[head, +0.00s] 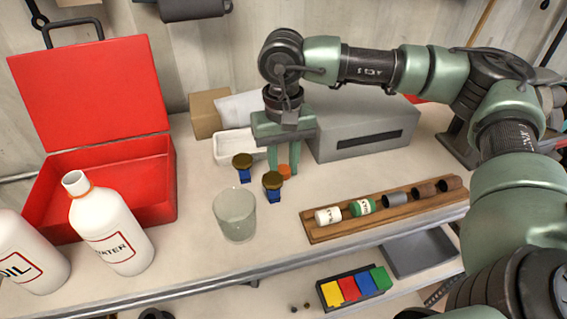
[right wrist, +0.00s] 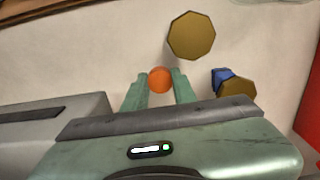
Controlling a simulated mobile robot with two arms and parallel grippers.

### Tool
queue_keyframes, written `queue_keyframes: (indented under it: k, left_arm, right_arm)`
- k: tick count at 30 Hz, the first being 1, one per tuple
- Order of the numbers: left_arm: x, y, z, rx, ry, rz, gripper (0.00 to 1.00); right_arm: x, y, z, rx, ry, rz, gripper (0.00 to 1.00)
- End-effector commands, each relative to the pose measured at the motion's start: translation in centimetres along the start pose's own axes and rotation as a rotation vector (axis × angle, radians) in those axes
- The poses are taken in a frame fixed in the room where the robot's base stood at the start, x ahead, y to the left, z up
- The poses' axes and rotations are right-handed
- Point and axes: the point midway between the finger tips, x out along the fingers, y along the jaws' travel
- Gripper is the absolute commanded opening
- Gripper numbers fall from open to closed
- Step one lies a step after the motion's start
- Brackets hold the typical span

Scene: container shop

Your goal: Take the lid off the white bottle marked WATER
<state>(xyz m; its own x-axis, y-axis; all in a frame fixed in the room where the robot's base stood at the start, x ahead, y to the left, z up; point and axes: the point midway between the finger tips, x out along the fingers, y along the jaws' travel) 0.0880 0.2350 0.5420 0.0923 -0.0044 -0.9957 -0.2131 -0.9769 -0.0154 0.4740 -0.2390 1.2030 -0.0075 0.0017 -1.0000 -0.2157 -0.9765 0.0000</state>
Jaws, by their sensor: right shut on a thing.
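The white bottle marked WATER (head: 108,232) stands on the bench at the left, in front of the red box. Its neck (head: 75,182) shows an open mouth with an orange ring below and no lid on it. My right gripper (head: 282,165) is shut on a small round orange lid (head: 284,171), low over the bench, well to the right of the bottle. In the right wrist view the orange lid (right wrist: 160,78) sits between the two fingertips (right wrist: 160,86). Whether the lid touches the bench I cannot tell. My left gripper is not in view.
Two gold-topped blue pieces (head: 272,183) stand close to my right gripper. A glass (head: 235,215) stands nearer the front. A wooden rack (head: 400,213) lies at the right, a grey box (head: 350,135) behind. A white OIL bottle (head: 30,262) is at far left; the open red box (head: 120,180) stands behind.

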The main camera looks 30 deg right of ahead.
Motion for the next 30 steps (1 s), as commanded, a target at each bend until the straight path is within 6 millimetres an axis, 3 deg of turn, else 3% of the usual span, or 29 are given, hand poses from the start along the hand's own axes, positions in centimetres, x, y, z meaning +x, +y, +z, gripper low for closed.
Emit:
queue_keyframes:
  k: [1, 3, 17, 30]
  left_arm:
    - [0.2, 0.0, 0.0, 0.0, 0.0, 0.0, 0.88]
    - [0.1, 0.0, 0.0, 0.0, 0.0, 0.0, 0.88]
    - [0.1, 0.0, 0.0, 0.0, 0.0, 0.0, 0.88]
    - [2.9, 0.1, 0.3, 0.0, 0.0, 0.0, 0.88]
  right_arm:
    - [0.2, 0.0, 0.0, 0.0, 0.0, 0.0, 0.29]
    - [0.1, 0.0, 0.0, 0.0, 0.0, 0.0, 0.48]
    - [-0.7, -0.1, -0.1, 0.0, 0.002, -0.001, 0.48]
    - [-9.5, -0.1, -0.1, -0.002, 0.003, -0.003, 0.48]
